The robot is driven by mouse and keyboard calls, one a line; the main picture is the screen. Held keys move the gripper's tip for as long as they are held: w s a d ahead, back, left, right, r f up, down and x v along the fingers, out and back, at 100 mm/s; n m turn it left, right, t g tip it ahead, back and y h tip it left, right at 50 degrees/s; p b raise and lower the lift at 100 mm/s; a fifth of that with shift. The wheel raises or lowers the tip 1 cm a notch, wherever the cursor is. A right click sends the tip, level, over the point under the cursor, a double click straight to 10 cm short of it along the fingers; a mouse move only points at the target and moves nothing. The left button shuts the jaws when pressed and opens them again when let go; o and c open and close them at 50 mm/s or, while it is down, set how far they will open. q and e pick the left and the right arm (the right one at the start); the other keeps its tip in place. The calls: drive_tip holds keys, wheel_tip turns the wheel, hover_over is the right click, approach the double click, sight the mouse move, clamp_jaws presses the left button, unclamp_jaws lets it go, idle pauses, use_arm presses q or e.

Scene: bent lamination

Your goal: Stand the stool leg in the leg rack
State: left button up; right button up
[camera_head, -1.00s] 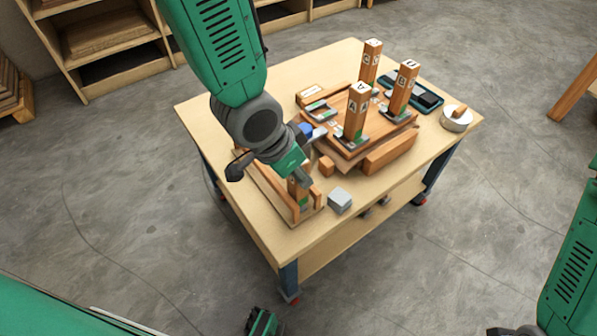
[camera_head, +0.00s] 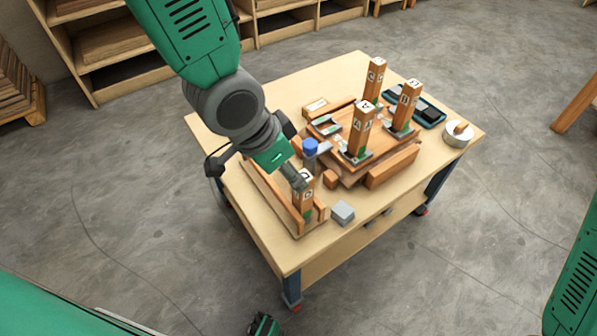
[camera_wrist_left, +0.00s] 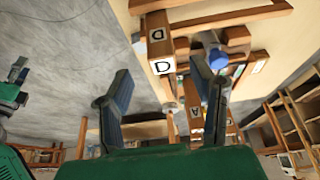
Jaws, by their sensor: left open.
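The stool leg marked D (camera_head: 303,203) stands upright at the near end of the wooden leg rack (camera_head: 268,193), on the left front of the table. My left gripper (camera_head: 294,178) is beside the leg's top, open, with its fingers partly over it. In the left wrist view the leg (camera_wrist_left: 157,50) shows its D labels in the gap beyond the spread fingertips of my left gripper (camera_wrist_left: 161,70). Whether the fingers touch the leg cannot be told. The leg's foot is partly hidden by the rack. My right gripper is not in view.
Legs A (camera_head: 360,130), B (camera_head: 406,106) and C (camera_head: 374,78) stand on a wooden assembly at the table's middle. A blue-capped bottle (camera_head: 310,148) stands close behind my left gripper. A grey block (camera_head: 342,212) lies right of the rack. The table's front right is clear.

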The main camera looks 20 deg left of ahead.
use_arm(q)
drive_tip(key=s+a+f+n+g+y, duration=0.1)
drive_tip(key=s+a+f+n, duration=0.2)
drive_tip(key=s+a+f, duration=0.4)
drive_tip(key=s+a+f+n+g+y, duration=0.1)
drive_tip(key=s+a+f+n+g, duration=0.1)
drive_tip(key=s+a+f+n, duration=0.2)
drive_tip(key=s+a+f, duration=0.3)
drive_tip(key=s+f, duration=0.4)
drive_tip(key=f, duration=0.2)
drive_tip(key=shift+s+a+y+p, duration=0.25)
drive_tip(key=shift+a+y+p, duration=0.1)
drive_tip(key=shift+y+p, duration=0.05)
drive_tip(key=shift+r, duration=0.1)
wheel_tip(320, 180, up, 6)
drive_tip(key=p, duration=0.6)
